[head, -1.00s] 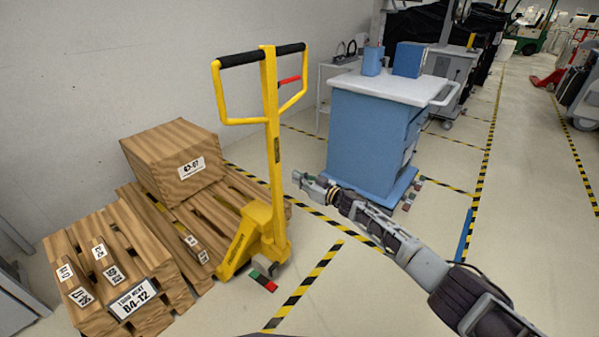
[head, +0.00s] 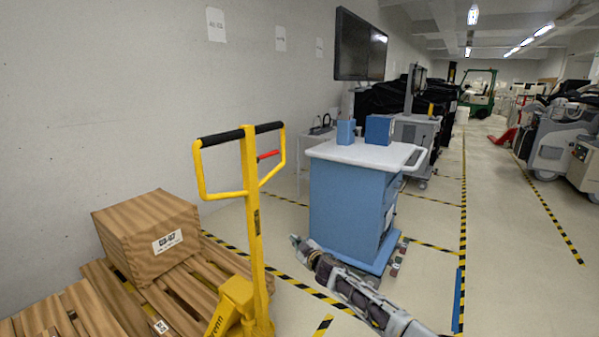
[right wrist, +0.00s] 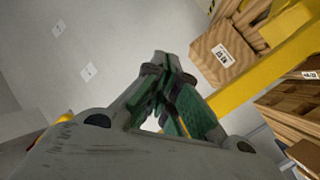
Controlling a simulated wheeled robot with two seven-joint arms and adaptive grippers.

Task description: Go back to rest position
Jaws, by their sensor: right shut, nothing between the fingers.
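My right arm comes in from the lower right in the head view, stretched forward low in front of the blue cart (head: 345,205). My right gripper (head: 297,241) is at its far end, to the right of the yellow pallet jack handle (head: 250,200). In the right wrist view the right gripper (right wrist: 165,62) has its green-padded fingers together and empty. The yellow jack bar (right wrist: 270,75) and a wooden box (right wrist: 222,55) show beyond it, on the right. My left gripper is not in view.
A wooden box (head: 150,238) sits on wooden pallets (head: 185,290) at left. The cart carries two blue boxes on its white top (head: 365,153). A screen (head: 360,47) hangs on the wall. The floor aisle (head: 505,230) at right is clear.

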